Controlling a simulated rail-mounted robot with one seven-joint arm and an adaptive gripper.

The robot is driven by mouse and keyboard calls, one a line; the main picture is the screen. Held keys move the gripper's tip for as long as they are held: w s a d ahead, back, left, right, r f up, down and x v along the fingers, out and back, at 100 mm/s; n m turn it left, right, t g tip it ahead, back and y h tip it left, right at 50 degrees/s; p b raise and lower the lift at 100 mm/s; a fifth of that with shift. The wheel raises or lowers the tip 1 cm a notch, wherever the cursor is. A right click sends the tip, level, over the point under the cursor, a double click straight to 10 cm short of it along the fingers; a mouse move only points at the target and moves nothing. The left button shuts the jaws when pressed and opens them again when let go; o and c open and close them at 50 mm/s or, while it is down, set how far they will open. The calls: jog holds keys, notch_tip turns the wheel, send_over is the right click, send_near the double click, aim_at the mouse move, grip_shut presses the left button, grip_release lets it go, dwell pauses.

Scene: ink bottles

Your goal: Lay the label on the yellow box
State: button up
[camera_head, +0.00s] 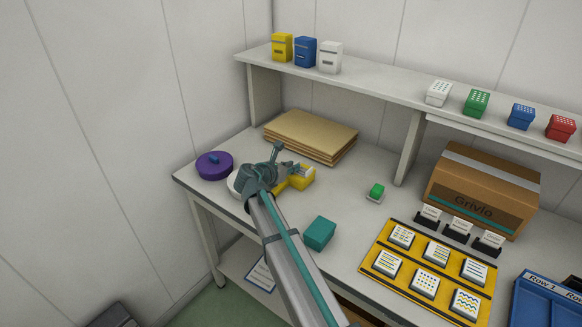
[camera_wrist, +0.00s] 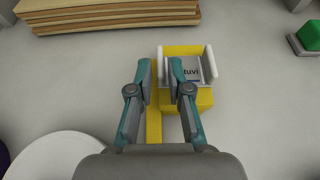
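A yellow box (camera_head: 282,47) stands at the left end of the upper shelf. On the table, a yellow holder (camera_head: 301,179) sits beside my gripper (camera_head: 277,160).
A stack of brown boards (camera_head: 311,135) lies behind. A purple round container (camera_head: 214,165) is at left. A teal box (camera_head: 319,233), a green block (camera_head: 376,190), a yellow mat (camera_head: 389,246) with several cards and a cardboard box (camera_head: 470,190) stand right. The shelf (camera_head: 375,91) overhangs the back.

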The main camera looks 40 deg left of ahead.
jog(key=shift+o, duration=0.5)
jog(key=shift+r, duration=0.15)
jog(key=b+v, duration=0.2)
jog(key=v, duration=1)
jog(key=shift+d, duration=0.1)
